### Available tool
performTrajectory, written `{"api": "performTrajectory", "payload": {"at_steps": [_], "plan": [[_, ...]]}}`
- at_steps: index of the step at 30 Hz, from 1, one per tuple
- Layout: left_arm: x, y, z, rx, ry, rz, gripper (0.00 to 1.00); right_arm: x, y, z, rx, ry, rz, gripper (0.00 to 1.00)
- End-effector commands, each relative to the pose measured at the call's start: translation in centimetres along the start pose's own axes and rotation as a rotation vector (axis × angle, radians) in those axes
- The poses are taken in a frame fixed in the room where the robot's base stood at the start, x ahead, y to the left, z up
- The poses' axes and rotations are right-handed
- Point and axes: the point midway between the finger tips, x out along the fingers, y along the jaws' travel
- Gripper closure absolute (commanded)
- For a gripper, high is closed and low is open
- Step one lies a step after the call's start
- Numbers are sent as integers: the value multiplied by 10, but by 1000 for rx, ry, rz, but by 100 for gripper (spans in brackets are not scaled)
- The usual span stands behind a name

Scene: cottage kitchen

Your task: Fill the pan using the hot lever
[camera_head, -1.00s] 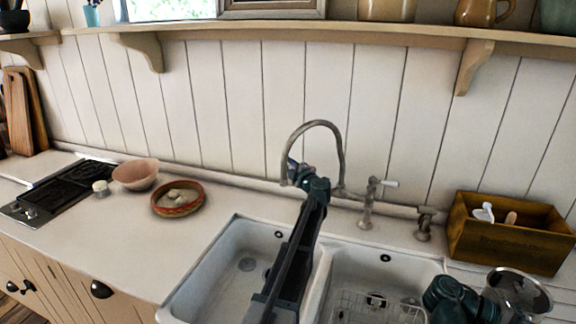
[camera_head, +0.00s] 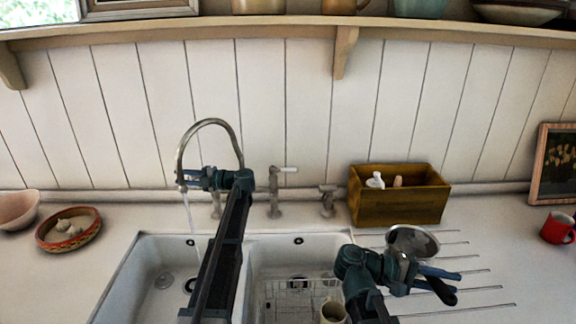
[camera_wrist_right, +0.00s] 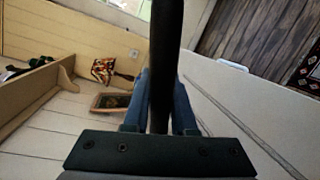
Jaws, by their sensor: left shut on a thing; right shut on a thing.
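The curved metal tap (camera_head: 212,124) stands behind the double white sink (camera_head: 128,268). A thin stream of water (camera_head: 188,211) runs from its spout into the left basin. My left gripper (camera_head: 194,178) is shut at the left side of the tap, apparently on the hot lever, which it hides. The other lever (camera_head: 287,169), white-tipped, stands free to the right. My right gripper (camera_head: 438,276) is shut on the dark handle of the metal pan (camera_head: 413,242), over the drainboard right of the sink. In the right wrist view the black handle (camera_wrist_right: 167,60) lies between the blue fingers (camera_wrist_right: 160,110).
A wooden box (camera_head: 398,200) with small items stands behind the pan. A cup (camera_head: 333,312) and a wire rack (camera_head: 285,295) are in the right basin. A red mug (camera_head: 557,228) is far right. Bowls (camera_head: 70,228) sit left of the sink.

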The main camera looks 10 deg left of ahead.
Motion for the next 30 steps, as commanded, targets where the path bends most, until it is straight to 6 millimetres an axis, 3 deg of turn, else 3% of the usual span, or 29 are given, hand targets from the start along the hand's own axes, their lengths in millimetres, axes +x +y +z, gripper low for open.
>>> {"api": "performTrajectory", "payload": {"at_steps": [12, 29, 30], "plan": [[-12, -6, -15, -6, 185, -52, 100, 0, 0, 0, 2, 0, 1, 100], [-14, -7, -18, -6, 215, -60, 100, 0, 0, 0, 2, 0, 1, 100], [-14, -7, -18, -6, 215, -60, 70, 0, 0, 0, 2, 0, 1, 100]]}}
